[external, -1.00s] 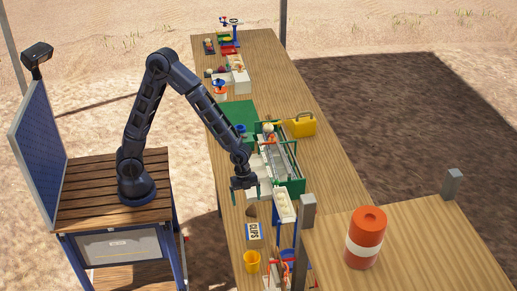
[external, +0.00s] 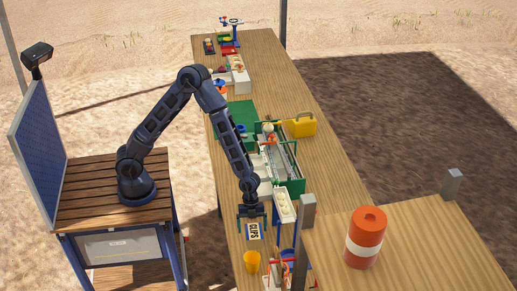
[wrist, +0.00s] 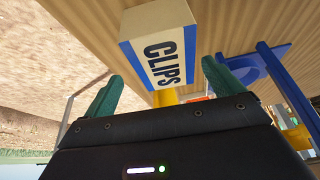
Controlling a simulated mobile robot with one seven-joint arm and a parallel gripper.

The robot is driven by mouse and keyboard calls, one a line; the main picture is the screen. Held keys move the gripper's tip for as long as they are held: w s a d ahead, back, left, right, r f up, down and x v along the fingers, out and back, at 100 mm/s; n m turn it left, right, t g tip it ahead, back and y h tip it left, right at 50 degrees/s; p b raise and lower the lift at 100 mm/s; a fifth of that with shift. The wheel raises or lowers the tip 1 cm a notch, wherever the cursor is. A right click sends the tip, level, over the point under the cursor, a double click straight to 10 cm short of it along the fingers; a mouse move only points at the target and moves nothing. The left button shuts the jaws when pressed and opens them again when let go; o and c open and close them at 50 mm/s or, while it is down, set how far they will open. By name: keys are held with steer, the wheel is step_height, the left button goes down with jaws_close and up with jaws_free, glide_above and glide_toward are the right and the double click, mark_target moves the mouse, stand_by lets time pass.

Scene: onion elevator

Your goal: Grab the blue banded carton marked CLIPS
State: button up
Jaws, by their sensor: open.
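The carton marked CLIPS (external: 254,231) stands on the long wooden table, with a white label, blue bands and black lettering. In the wrist view the carton (wrist: 158,50) is just beyond my fingertips, its lettered face between the lines of the two green fingers. My gripper (external: 251,216) is directly behind the carton in the external view, pointing down. In the wrist view my gripper (wrist: 160,83) is open, with nothing between its fingers. I cannot tell whether a finger touches the carton.
A green-framed machine (external: 290,178) lies further back. An orange and white barrel (external: 366,238) stands on the raised wooden surface at right.

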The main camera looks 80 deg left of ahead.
mark_target(254, 230)
steer(key=shift+w+a+x, duration=0.1)
steer(key=shift+w+x, duration=0.05)
steer(key=shift+x, duration=0.75)
steer(key=shift+w+a+x, duration=0.1)
steer(key=shift+x, duration=0.75)
steer(key=shift+w+a+x, duration=0.1)
steer(key=shift+w+x, duration=0.05)
steer(key=shift+x, duration=0.75)
steer(key=shift+f, duration=0.35)
steer(key=c, duration=1.3)
